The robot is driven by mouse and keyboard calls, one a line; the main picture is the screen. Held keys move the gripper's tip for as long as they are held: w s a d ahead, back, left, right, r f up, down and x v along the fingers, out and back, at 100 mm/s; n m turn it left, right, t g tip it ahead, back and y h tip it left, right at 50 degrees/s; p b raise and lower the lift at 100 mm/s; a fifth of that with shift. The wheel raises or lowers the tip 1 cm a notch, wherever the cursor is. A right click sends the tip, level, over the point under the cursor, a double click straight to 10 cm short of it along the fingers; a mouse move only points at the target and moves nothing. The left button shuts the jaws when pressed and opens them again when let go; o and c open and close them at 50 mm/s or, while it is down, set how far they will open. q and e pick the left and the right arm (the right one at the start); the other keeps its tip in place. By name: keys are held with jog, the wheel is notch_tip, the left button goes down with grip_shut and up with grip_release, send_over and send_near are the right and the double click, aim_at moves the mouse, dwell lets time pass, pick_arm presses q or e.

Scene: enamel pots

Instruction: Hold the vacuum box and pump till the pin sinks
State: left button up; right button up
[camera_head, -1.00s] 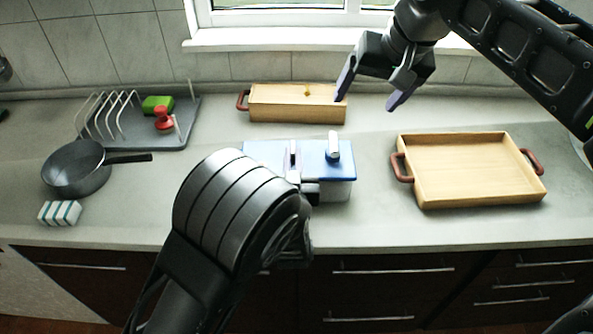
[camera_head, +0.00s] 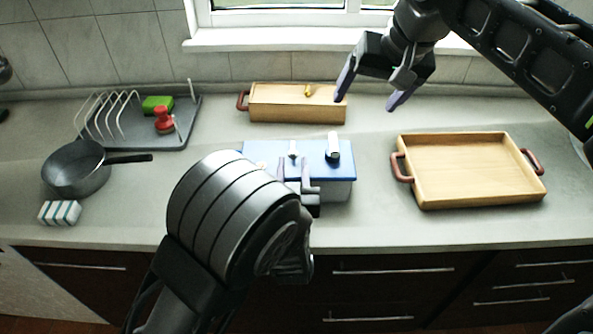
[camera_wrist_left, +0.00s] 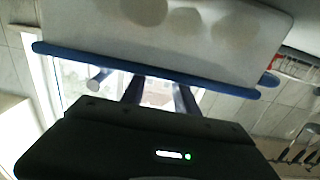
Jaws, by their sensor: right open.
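The vacuum box (camera_head: 338,188) has a blue lid and a pale, see-through body and stands near the counter's front edge. A white upright cylinder with a dark base (camera_head: 333,146), which looks like the pump, stands on the lid's right half. A small white piece (camera_head: 293,148) stands mid-lid; I cannot tell if it is the pin. My left gripper (camera_head: 293,168) has its fingers apart at the lid's front, just before this piece. The left wrist view shows the fingers (camera_wrist_left: 160,95) spread beside the blue lid edge (camera_wrist_left: 150,65). My right gripper (camera_head: 368,94) is open and empty above the back counter.
A long wooden box (camera_head: 290,108) with a small yellow piece on it is behind. A wooden tray (camera_head: 470,200) is right. A pan (camera_head: 76,170), a sponge (camera_head: 59,212) and a dish rack (camera_head: 150,135) are left. Bare counter lies between the pan and the vacuum box.

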pick_arm(q)
jog(key=s, duration=0.9)
notch_tip(320, 180, up, 6)
jog(key=p, duration=0.4)
jog(key=shift+s+d, duration=0.1)
dwell(0.4)
